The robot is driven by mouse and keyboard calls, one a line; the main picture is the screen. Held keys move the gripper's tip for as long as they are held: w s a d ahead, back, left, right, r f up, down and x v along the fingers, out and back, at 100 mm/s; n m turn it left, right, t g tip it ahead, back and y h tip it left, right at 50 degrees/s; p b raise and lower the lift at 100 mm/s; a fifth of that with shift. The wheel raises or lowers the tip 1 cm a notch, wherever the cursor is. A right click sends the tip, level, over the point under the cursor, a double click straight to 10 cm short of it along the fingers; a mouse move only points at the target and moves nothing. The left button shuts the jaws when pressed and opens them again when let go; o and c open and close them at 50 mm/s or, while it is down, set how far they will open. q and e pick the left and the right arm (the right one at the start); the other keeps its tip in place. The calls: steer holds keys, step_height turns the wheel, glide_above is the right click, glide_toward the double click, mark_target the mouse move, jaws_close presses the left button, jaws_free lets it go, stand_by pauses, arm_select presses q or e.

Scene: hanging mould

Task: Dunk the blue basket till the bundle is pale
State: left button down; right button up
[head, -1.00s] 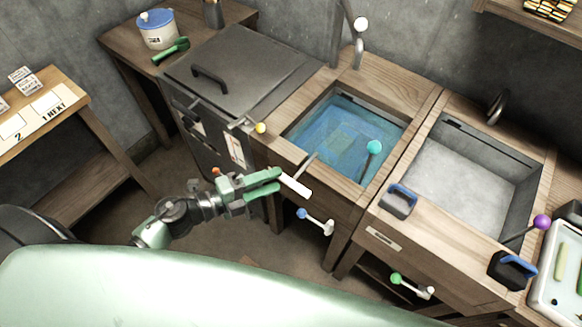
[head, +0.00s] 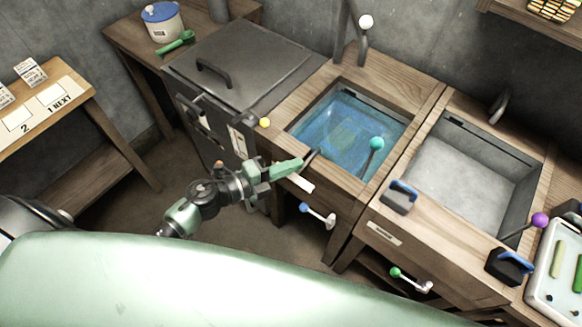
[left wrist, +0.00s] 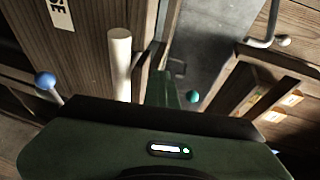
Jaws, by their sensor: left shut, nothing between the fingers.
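The left basin (head: 437,92) holds blue water (head: 325,125). A faint pale, yellowish-green shape (head: 345,140) shows under the surface; I cannot tell whether it is the blue basket or the bundle, nor its exact colour. A white handle (head: 302,184) sticks out at the basin's front edge, and it also shows in the left wrist view (left wrist: 120,62). My left gripper (head: 299,164) is shut and empty, just beside this handle at the front rim. My right gripper is not in view.
A teal-knobbed lever (head: 376,144) stands in the water basin. A blue-knobbed tap (head: 318,215) juts from its front. A grey empty-looking basin (head: 465,185) is to the right. A dark lidded box (head: 240,65) stands left.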

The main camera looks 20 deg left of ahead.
arm_select(q)
steer(key=shift+w+d+f, duration=0.5)
steer(key=shift+d, duration=0.05)
steer(key=shift+v, duration=0.75)
steer(key=shift+d, duration=0.15)
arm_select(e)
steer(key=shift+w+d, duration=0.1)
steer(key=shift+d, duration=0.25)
arm_select(q)
steer(key=c, duration=1.3)
jaws_free()
steer(key=shift+s+f, duration=0.1)
